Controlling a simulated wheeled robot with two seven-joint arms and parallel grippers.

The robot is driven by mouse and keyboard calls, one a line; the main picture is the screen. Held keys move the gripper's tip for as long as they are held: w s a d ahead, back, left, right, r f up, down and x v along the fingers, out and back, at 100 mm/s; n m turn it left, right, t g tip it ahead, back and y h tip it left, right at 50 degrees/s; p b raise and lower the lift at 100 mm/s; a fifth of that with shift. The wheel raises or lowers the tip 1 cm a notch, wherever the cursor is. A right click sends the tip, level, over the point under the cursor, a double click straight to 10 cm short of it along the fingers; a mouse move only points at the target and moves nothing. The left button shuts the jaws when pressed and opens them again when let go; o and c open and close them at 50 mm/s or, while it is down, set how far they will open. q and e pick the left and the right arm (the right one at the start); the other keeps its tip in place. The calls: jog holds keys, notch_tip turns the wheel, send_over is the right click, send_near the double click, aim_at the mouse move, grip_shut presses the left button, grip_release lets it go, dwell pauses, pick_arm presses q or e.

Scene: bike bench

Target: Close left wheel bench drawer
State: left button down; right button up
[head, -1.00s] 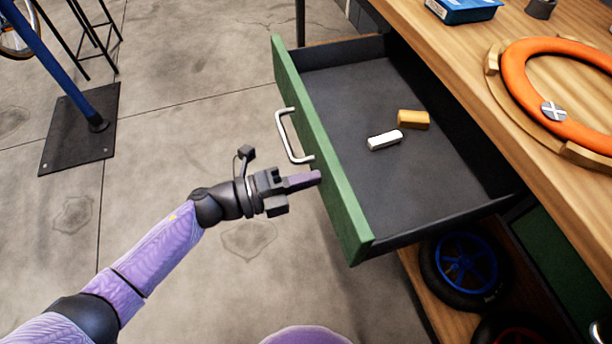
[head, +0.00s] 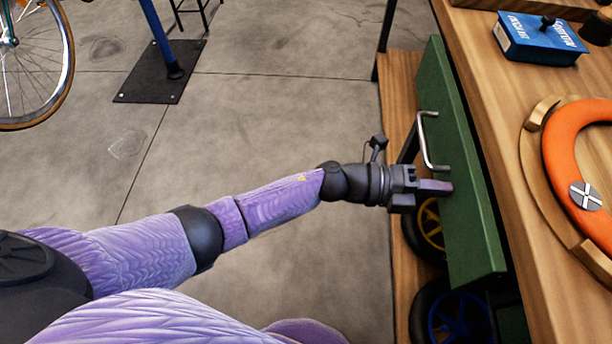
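The green drawer front (head: 458,170) with its silver bar handle (head: 428,143) stands close along the edge of the wooden bench (head: 510,110). The inside of the drawer is hidden from this view. My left gripper (head: 440,187) has its fingertips at the drawer front, just below the handle, and seems to touch the green face. The fingers look together, with nothing seen between them. My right gripper does not show.
An orange ring (head: 562,165) in a wooden holder and a blue box (head: 540,38) are on the bench top. Small wheels (head: 462,318) sit on the shelf below the drawer. A blue stand post on a black plate (head: 160,84) and a bicycle wheel (head: 35,65) are at the upper left. The floor between is clear.

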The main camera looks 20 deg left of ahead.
pick_arm(q)
jog(key=b+x, duration=0.1)
jog(key=x, duration=0.4)
jog(key=shift+w+d+f+b, duration=0.1)
jog(key=shift+d+b, duration=0.15)
jog(key=shift+b, duration=0.1)
jog(key=shift+w+d, duration=0.15)
jog(key=shift+d, duration=0.35)
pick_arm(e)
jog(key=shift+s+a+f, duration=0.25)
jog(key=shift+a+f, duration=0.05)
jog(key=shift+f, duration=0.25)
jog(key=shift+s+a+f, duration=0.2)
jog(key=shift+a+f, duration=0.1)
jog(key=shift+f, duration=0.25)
pick_arm(q)
jog(key=shift+r, duration=0.35)
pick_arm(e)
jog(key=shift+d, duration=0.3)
